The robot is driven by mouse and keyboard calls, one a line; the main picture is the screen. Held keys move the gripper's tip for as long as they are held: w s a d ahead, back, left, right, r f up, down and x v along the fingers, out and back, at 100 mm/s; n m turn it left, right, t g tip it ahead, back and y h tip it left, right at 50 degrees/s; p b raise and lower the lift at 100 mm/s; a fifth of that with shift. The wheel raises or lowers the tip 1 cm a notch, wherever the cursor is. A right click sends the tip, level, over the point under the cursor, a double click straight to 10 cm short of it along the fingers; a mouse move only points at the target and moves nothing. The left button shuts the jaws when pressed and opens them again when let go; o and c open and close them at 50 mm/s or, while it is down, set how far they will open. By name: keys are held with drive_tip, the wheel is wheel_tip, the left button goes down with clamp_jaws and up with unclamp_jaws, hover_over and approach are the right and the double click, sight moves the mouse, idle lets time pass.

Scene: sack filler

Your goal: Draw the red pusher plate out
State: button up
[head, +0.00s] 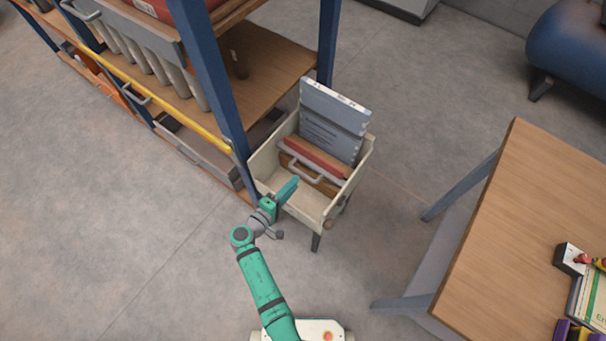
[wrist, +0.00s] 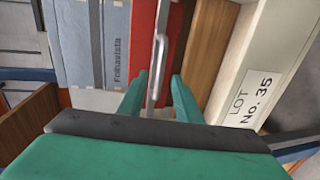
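The red pusher plate (head: 318,157) stands inside a cream bin (head: 305,205), with a grey bar handle (head: 300,172) on its near side. In the wrist view the red plate (wrist: 143,35) and its handle (wrist: 157,65) lie ahead of my gripper (wrist: 158,82). My gripper (head: 289,187) is over the near part of the bin in the head view. Its two green fingers are spread apart, and the handle shows between them in the wrist view. I cannot tell whether the fingers reach around it. A grey printed sack (head: 332,120) stands upright behind the plate.
A blue-framed rack (head: 218,80) with wooden shelves and a yellow rail (head: 175,100) stands close on the left. A wooden table (head: 530,220) stands on the right. Bare floor lies between. The bin wall carries a "LOT No. 35" label (wrist: 255,97).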

sight(303, 174)
drive_tip(key=x, duration=0.7)
drive_tip(key=shift+c, duration=0.3)
drive_tip(key=shift+s, duration=0.1)
clamp_jaws()
